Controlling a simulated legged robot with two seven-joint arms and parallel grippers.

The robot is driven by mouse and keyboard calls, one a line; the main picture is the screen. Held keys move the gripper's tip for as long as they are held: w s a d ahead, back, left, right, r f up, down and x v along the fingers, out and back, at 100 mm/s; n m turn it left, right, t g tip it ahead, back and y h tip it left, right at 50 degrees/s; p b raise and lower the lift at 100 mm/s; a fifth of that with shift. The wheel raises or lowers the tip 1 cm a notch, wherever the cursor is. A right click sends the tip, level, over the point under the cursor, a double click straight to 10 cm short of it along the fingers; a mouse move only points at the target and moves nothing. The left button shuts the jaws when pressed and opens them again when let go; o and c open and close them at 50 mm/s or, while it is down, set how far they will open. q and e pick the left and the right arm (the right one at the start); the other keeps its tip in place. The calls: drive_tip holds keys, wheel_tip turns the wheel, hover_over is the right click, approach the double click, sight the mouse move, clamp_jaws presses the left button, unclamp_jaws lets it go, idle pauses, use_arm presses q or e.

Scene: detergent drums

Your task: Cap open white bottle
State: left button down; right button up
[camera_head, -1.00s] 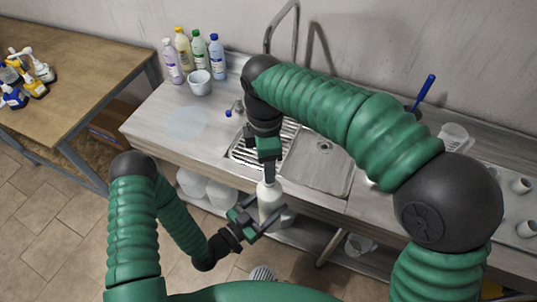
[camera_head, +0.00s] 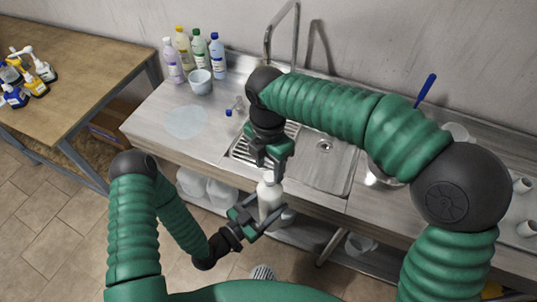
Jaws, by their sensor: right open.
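The white bottle (camera_head: 268,205) is upright in front of the sink counter's edge. My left gripper (camera_head: 258,218) is shut on its body from the lower left. My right gripper (camera_head: 273,170) points down from above, open, with its fingers near the bottle's top. A white piece shows at the bottle's top, between or just below the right fingers. It is too small and too covered to tell whether it is a cap or the bare neck.
The metal counter has a sink (camera_head: 325,165) behind the grippers. Several detergent bottles (camera_head: 199,52) and a white cup (camera_head: 200,82) stand at its back left. A small blue-ended item (camera_head: 230,112) lies nearer. White jugs (camera_head: 205,187) sit below. A wooden table (camera_head: 75,75) holds spray bottles.

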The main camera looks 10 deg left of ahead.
sight(269, 175)
drive_tip(key=shift+f, duration=1.55)
clamp_jaws()
